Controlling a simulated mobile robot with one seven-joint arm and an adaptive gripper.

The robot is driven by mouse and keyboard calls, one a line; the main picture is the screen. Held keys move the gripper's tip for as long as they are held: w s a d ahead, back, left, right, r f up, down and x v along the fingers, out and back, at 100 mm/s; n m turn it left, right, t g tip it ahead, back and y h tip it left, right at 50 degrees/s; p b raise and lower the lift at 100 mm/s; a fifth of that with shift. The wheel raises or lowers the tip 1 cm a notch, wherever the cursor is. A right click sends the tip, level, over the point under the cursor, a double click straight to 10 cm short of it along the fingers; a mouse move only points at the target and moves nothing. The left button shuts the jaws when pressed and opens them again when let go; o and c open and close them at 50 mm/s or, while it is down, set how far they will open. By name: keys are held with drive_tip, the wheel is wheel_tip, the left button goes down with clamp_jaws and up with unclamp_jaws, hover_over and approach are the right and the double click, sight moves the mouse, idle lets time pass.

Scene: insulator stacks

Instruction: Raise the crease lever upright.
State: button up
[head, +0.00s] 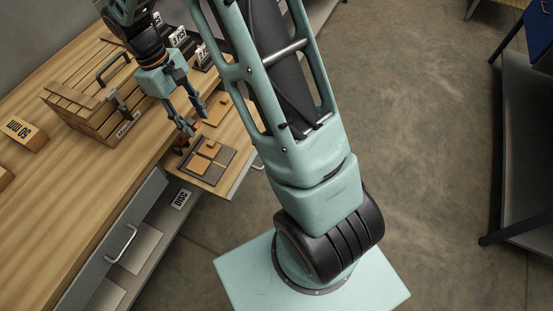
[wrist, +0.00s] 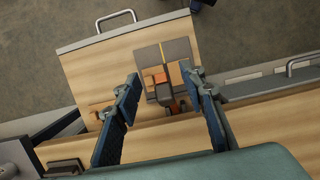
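My gripper (head: 196,121) is above the pulled-out wooden board at the bench's front edge. In the wrist view my gripper (wrist: 161,80) has its two dark fingers wide apart, with nothing between the pads. A dark grey plate (head: 222,158) lies on the board, carrying tan blocks (head: 209,149); the plate also shows in the wrist view (wrist: 178,47). A small orange-red part (wrist: 176,106) beside a dark bar sits at the plate's near edge, framed by the fingers. It may be the crease lever, but its shape and tilt are too small to tell. In the head view a fingertip partly covers it.
A slatted wooden crate (head: 92,112) with a black handle stands on the bench left of my gripper. A wooden block marked 50 mm (head: 26,134) lies farther left. An open drawer labelled DISC (head: 181,199) is below the bench front. Black number stands (head: 178,38) are behind.

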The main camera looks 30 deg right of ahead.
drive_tip(key=s+d+r+p, duration=0.2)
drive_tip(key=s+r, duration=0.1)
drive_tip(key=s, duration=0.1)
drive_tip(key=shift+d+r, duration=0.4)
drive_tip(key=shift+w, duration=0.1)
idle(0.4)
